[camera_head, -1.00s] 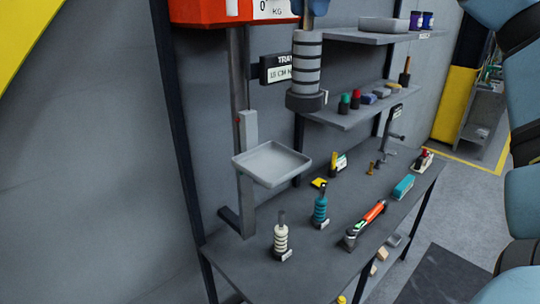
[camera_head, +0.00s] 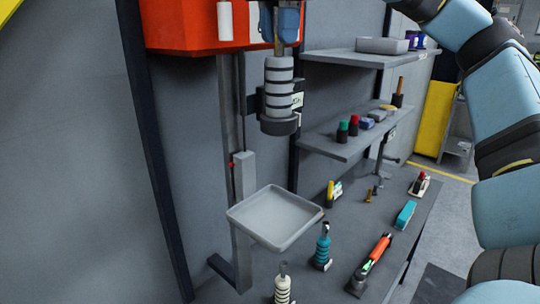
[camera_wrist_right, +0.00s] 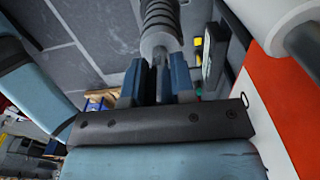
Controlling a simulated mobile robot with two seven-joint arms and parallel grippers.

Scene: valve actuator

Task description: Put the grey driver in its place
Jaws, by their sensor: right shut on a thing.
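The grey driver (camera_head: 278,92) is a light grey ribbed cylinder with dark rings and a wide dark lower end. It hangs upright in the air in the head view, above the grey tray (camera_head: 240,222). My right gripper (camera_head: 281,22) has blue fingers and is shut on the driver's thin upper stem. In the right wrist view the fingers (camera_wrist_right: 157,85) close around the stem, and the ribbed body (camera_wrist_right: 160,22) extends away beyond them. A cream driver (camera_head: 282,289) and a teal driver (camera_head: 322,250) stand on the bench below. My left gripper is not in view.
A red box (camera_head: 185,28) is on the post at upper left, close to my right gripper. Shelves (camera_head: 340,137) with small items are right of the driver. An orange-handled tool (camera_head: 376,254) and a teal block (camera_head: 404,214) lie on the bench.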

